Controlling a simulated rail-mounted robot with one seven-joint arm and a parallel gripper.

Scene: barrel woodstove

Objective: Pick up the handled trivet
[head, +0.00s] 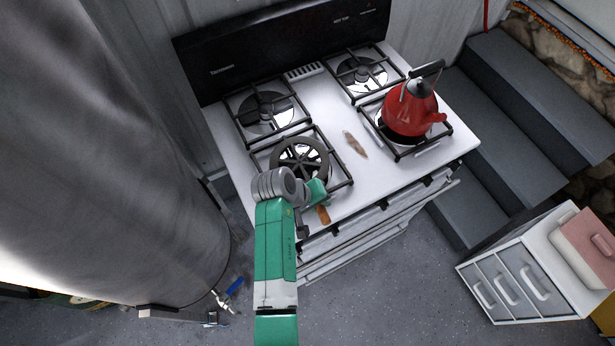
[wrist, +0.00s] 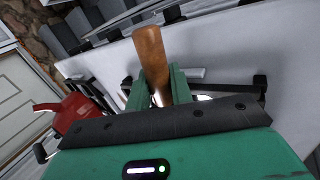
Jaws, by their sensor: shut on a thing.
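The handled trivet (head: 300,160) is a dark round spoked disc over the front left burner of the stove in the head view. Its brown wooden handle (head: 323,214) points toward the stove's front edge. My green gripper (head: 316,194) is shut on this handle. In the wrist view the wooden handle (wrist: 149,52) stands up between the two green fingers (wrist: 156,88). The disc is mostly hidden there behind the gripper body. I cannot tell whether the disc touches the burner grate or is slightly above it.
A red kettle (head: 411,108) stands on the front right burner. Black grates cover the burners, and a dark back panel (head: 285,45) rises behind. A large grey barrel (head: 110,150) stands close on the left. Steps and a white drawer unit (head: 520,275) are at right.

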